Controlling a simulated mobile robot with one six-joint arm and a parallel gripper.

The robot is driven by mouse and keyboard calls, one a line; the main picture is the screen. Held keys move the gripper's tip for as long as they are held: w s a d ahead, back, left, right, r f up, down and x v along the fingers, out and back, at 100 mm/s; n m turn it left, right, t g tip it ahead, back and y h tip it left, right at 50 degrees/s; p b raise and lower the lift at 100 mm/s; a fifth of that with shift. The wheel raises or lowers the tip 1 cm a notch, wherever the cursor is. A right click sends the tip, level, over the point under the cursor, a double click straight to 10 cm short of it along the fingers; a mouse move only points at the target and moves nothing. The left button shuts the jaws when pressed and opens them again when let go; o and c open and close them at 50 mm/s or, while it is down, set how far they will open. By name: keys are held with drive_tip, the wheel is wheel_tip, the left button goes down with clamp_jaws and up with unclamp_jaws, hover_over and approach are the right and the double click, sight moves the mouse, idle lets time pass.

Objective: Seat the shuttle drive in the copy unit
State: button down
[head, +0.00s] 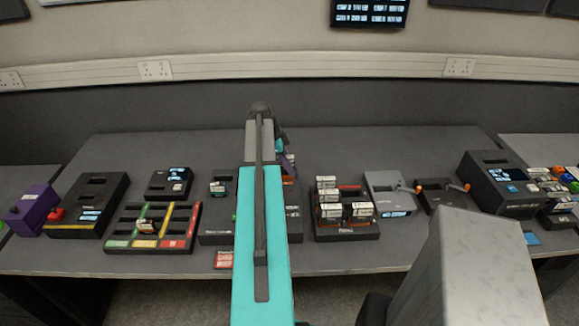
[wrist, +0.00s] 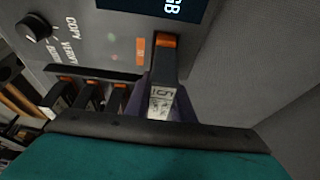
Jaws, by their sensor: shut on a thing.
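In the wrist view my gripper (wrist: 164,100) is shut on a dark drive (wrist: 163,76) with an orange end and a pale printed label. I take this as the shuttle drive. Its orange end is close against the grey panel of the copy unit (wrist: 100,28), below the lit display. I cannot tell whether it is in a slot or only in front of one. The panel has a black knob and COPY and VERIFY lettering. In the head view my arm hides the gripper, the drive and most of the unit behind it.
Several orange-ended pieces (wrist: 92,82) sit left of the held drive in the wrist view. In the head view a rack of white-labelled drives (head: 345,232) stands right of my arm. A tray with coloured lanes (head: 117,243) is at left. A red card (head: 223,260) lies near the front edge.

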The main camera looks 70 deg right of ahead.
sight(291, 157)
drive_tip(key=shift+f+b, duration=0.45)
drive_tip(key=shift+f, duration=0.1)
idle(0.6)
drive_tip(key=c, duration=1.1)
unclamp_jaws()
drive_tip(key=shift+r+p, duration=1.55)
drive_tip(key=shift+r, duration=2.2)
drive_tip(key=shift+w, duration=0.1)
